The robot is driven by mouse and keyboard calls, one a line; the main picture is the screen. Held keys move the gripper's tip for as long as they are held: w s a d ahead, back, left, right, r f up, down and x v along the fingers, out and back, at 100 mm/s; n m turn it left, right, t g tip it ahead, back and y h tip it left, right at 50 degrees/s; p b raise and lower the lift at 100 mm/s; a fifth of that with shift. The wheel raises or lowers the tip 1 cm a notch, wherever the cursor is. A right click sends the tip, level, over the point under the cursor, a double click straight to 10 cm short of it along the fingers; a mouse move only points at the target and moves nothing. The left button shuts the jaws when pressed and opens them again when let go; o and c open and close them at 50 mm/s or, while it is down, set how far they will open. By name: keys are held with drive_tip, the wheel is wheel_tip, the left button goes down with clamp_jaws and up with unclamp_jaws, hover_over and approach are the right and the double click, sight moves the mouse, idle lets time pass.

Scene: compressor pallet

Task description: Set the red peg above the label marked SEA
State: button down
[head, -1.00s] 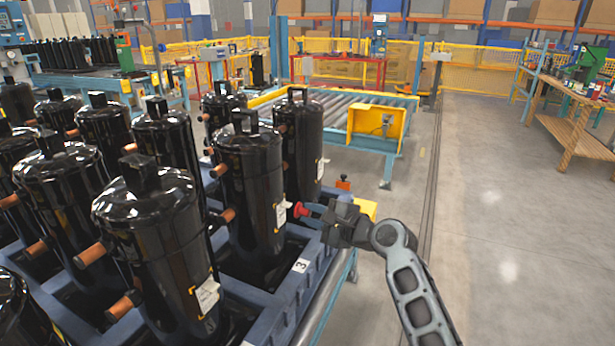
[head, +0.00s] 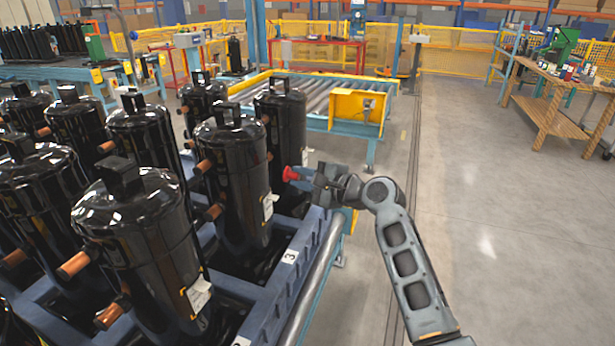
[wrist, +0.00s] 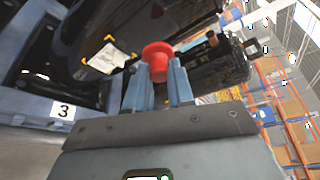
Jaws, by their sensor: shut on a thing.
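The red peg (head: 291,174) is held at the tip of my gripper (head: 305,176), which reaches in from the right beside the black compressors. In the wrist view the red peg (wrist: 158,62) stands between the two blue fingers of my gripper (wrist: 159,82), with its wide head outward. A white label (wrist: 110,57) on a dark compressor is just left of the peg in the wrist view; its print is too small to read. In the head view a label (head: 268,206) is on the second compressor, and another label (head: 199,292) is on the nearest one.
Black compressors with copper stubs fill the blue pallet (head: 308,244), which carries a plate marked 3 (head: 290,256). A roller conveyor (head: 305,92) with a yellow end plate (head: 357,107) stands behind. A wooden workbench (head: 560,97) is far right. The floor on the right is open.

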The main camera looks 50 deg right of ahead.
sight(287, 175)
drive_tip(key=shift+w+a+p, duration=0.1)
drive_tip(key=shift+w+a, duration=0.15)
drive_tip(key=shift+w, duration=0.4)
drive_tip(key=shift+w+a+p, duration=0.1)
drive_tip(key=shift+w+a, duration=0.15)
drive_tip(key=shift+w, duration=0.4)
drive_tip(key=shift+w+a+p, duration=0.1)
drive_tip(key=shift+w+a, duration=0.15)
drive_tip(key=shift+w, duration=0.4)
drive_tip(key=shift+p, duration=0.55)
idle(0.3)
drive_tip(key=shift+w+a, duration=0.2)
drive_tip(key=shift+w, duration=0.45)
idle(0.8)
drive_tip(key=c, duration=0.9)
unclamp_jaws()
drive_tip(key=shift+s, duration=0.15)
drive_tip(key=s, duration=0.2)
drive_tip(key=s+r, duration=0.1)
drive_tip(key=s, duration=0.2)
drive_tip(key=s+b, duration=0.1)
drive_tip(key=s, duration=0.1)
drive_tip(key=shift+s+r, duration=0.15)
drive_tip(key=shift+s, duration=0.05)
